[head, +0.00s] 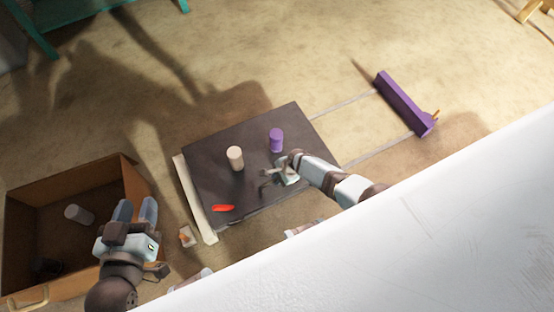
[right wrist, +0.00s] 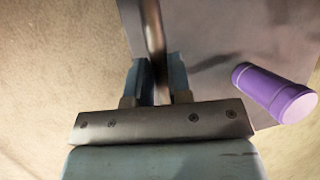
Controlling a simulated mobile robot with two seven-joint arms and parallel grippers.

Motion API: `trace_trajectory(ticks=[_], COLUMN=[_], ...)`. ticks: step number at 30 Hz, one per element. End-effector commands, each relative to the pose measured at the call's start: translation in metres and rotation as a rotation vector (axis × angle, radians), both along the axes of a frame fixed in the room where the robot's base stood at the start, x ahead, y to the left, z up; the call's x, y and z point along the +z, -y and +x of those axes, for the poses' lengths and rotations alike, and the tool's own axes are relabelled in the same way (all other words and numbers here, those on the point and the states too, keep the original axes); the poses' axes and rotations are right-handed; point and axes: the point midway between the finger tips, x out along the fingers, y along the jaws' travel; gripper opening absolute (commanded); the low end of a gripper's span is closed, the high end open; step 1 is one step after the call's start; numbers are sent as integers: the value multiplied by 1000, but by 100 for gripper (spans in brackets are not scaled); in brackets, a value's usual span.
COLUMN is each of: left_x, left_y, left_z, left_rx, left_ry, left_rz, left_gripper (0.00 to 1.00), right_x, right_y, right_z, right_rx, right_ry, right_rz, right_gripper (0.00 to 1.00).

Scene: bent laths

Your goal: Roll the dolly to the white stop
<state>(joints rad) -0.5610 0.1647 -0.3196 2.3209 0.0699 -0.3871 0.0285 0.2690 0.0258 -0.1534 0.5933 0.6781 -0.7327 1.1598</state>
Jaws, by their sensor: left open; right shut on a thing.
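The dolly (head: 205,165) is a dark flat platform on the floor. Its left edge lies along the white stop (head: 205,228), a pale bar; I cannot tell whether they touch. A cream cylinder (head: 235,158), a purple cylinder (head: 276,140) and a red piece (head: 223,208) are on the dolly. My right gripper (head: 279,170) is over the dolly's right part. In the right wrist view it is shut on a brown post (right wrist: 153,35), with the purple cylinder (right wrist: 272,92) to the right. My left gripper (head: 135,210) is open and empty beside the box.
A brown open box (head: 75,170) with a grey cylinder (head: 78,214) stands at the left. A purple beam (head: 403,102) lies at the right, with two thin rails (head: 345,104) running toward the dolly. A white surface (head: 430,230) covers the lower right.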

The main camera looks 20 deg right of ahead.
Motion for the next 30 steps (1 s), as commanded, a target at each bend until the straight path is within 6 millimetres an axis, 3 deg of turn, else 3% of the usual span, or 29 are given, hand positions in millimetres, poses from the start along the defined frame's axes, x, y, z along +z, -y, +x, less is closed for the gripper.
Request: trace_trajectory(ticks=[15, 16, 19, 30], left_x=[-3, -3, -3, 4], left_y=[2, 2, 3, 1], left_z=[-3, -3, -2, 2], left_rx=[-3, -3, -3, -2], left_ry=[-11, -11, -10, -3], left_rz=[-3, -3, -3, 4], left_gripper=[43, 43, 43, 43], right_x=[-1, -1, -1, 5], right_y=[-5, -5, -5, 1], right_z=[-2, -2, -2, -1], right_rx=[3, 3, 3, 1], right_ry=[-5, -5, -4, -1], right_rz=[6, 6, 5, 1], right_gripper=[0, 23, 44, 44])
